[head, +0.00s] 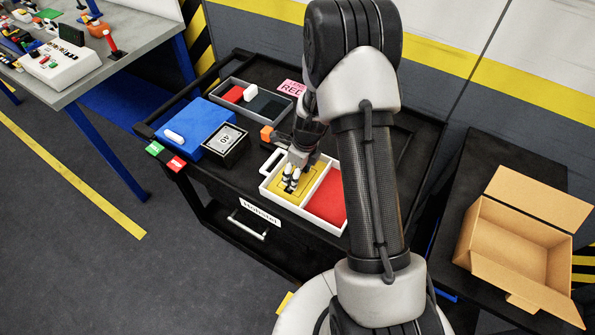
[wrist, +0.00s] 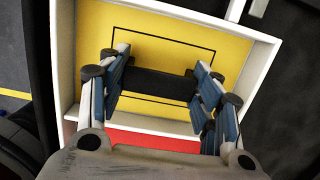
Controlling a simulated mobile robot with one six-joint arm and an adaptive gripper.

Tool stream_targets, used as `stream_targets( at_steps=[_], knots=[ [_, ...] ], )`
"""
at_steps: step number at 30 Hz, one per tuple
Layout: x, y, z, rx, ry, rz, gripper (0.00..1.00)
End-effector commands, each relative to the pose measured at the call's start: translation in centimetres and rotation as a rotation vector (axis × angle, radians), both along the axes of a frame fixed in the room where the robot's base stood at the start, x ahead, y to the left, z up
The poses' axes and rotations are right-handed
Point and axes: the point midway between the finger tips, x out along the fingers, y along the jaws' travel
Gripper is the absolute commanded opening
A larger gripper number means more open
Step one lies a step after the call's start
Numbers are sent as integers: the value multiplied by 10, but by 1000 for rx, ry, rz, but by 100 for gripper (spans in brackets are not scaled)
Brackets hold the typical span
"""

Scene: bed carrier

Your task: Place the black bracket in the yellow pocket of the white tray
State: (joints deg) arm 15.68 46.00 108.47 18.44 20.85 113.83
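The white tray (head: 269,197) stands on the black cart top, with a yellow pocket (head: 277,204) on the left and a red pocket (head: 328,197) on the right. In the wrist view the yellow pocket (wrist: 180,28) has a thin black outline on its floor. The black bracket (wrist: 158,84) spans between my fingers over this pocket, near the divider. My gripper (head: 291,180) reaches into or just above the yellow pocket. Its finger pads (wrist: 160,82) meet both ends of the bracket. The bracket's height above the floor is unclear, and the head view hides it.
An open cardboard box (head: 515,245) stands at right. My arm hides part of the cart.

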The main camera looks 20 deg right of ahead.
Motion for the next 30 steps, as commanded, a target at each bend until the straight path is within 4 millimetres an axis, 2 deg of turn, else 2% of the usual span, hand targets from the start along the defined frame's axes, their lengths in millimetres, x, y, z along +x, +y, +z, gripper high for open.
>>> stream_targets(
  at_steps=[8, 20, 23, 30],
  knots=[
    [0, 0, 0, 0, 0, 0, 78],
    [0, 0, 5, 0, -1, 1, 78],
    [-1, -1, 19, 0, -1, 1, 78],
    [-7, -6, 72, -1, -3, 0, 78]
  ],
)
